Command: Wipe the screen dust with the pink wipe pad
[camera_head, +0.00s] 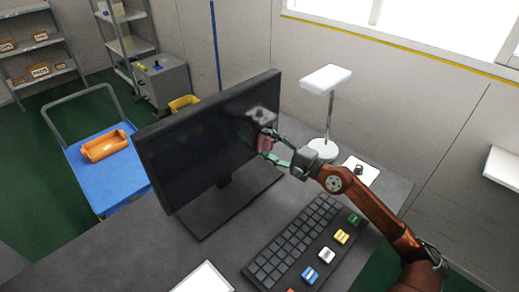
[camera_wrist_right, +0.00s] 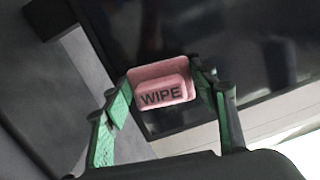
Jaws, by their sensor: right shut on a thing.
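The black screen (camera_head: 195,145) stands on the dark desk, its face turned toward the right. A greyish dust patch (camera_head: 262,114) shows on the upper right part of the screen. My right gripper (camera_head: 268,147) is shut on the pink wipe pad (camera_head: 264,143), just below the dust patch and close to the screen face. In the right wrist view the pad (camera_wrist_right: 162,92), marked WIPE, sits between the green fingers, with the dark screen (camera_wrist_right: 240,45) behind it. I cannot tell whether the pad touches the screen. My left gripper is not in view.
A black keyboard (camera_head: 295,240) with several coloured keys lies in front of the screen. A white lamp (camera_head: 326,80) stands behind my right gripper. A white sheet (camera_head: 204,279) lies at the front edge. A blue cart (camera_head: 100,165) with an orange tray (camera_head: 104,146) stands left.

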